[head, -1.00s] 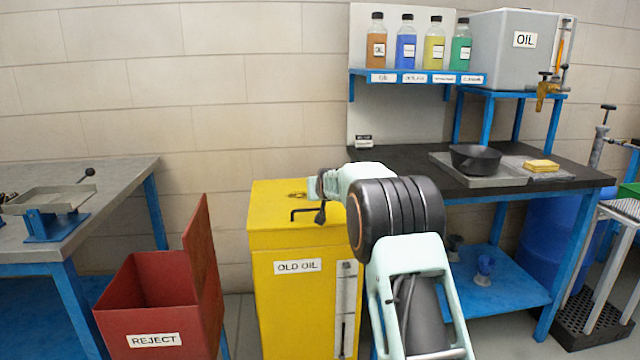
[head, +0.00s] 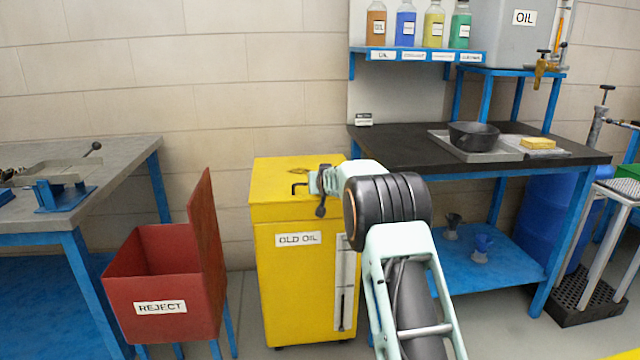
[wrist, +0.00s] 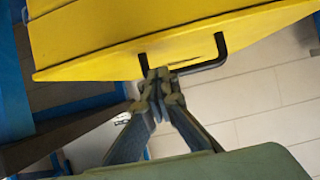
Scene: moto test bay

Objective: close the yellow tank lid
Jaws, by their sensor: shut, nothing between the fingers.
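The yellow tank (head: 300,290), labelled OLD OIL, stands in the middle of the head view. Its yellow lid (head: 280,180) lies flat on top, and I see no gap along its front edge. A black bar handle (head: 297,188) sits at the lid's front; it also shows in the wrist view (wrist: 213,62). My gripper (head: 322,188) is at the lid's front right, beside the handle. In the wrist view my gripper (wrist: 160,84) is shut and empty, its tips close to the handle's left end. I cannot tell whether they touch it.
A red REJECT bin (head: 165,285) with its flap upright stands left of the tank. A dark-topped bench (head: 400,145) with a black pan (head: 474,135) stands behind and right. A grey workbench (head: 125,160) is at the left. Bare floor shows around the tank.

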